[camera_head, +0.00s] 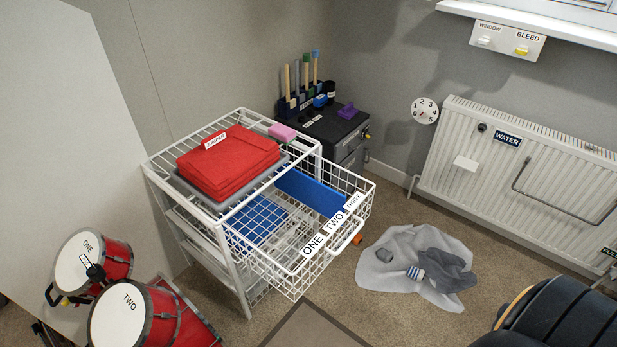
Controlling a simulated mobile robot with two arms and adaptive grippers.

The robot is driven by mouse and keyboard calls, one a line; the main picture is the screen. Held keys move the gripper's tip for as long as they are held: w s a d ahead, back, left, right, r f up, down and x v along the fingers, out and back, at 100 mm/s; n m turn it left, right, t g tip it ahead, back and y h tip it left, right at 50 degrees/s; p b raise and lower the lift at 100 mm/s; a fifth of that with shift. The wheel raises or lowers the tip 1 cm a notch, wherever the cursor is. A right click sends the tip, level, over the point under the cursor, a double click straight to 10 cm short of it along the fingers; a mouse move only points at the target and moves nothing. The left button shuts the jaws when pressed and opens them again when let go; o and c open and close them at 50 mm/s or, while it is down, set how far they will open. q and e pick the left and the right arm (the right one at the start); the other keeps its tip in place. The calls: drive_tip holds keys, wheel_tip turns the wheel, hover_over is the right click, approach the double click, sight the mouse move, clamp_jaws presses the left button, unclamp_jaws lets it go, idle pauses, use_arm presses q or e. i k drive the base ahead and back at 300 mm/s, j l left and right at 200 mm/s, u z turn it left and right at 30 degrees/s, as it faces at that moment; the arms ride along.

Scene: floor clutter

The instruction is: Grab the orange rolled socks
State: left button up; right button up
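A small orange object (357,239), possibly the orange rolled socks, shows on the carpet just right of the pulled-out wire drawer (335,240). It is too small to make out its shape, and the drawer may hide part of it. A grey roll (384,255) and a striped roll (415,272) lie on a pale grey cloth (400,285) to its right. Neither of my grippers is in view.
The white wire rack (150,175) holds folded red cloths (228,160). Red drums (120,310) stand at the lower left, and a radiator (540,170) is on the right wall. A dark, round-edged object (560,315) fills the lower right.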

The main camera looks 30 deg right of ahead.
sight(357, 239)
drive_tip(key=z, duration=1.35)
drive_tip(key=u, duration=0.5)
drive_tip(key=i+l+u, duration=0.1)
drive_tip(key=l+u, duration=0.35)
drive_tip(key=i+l+u, duration=0.1)
drive_tip(key=l+u, duration=0.2)
drive_tip(key=u, duration=0.15)
drive_tip(key=l+u, duration=0.45)
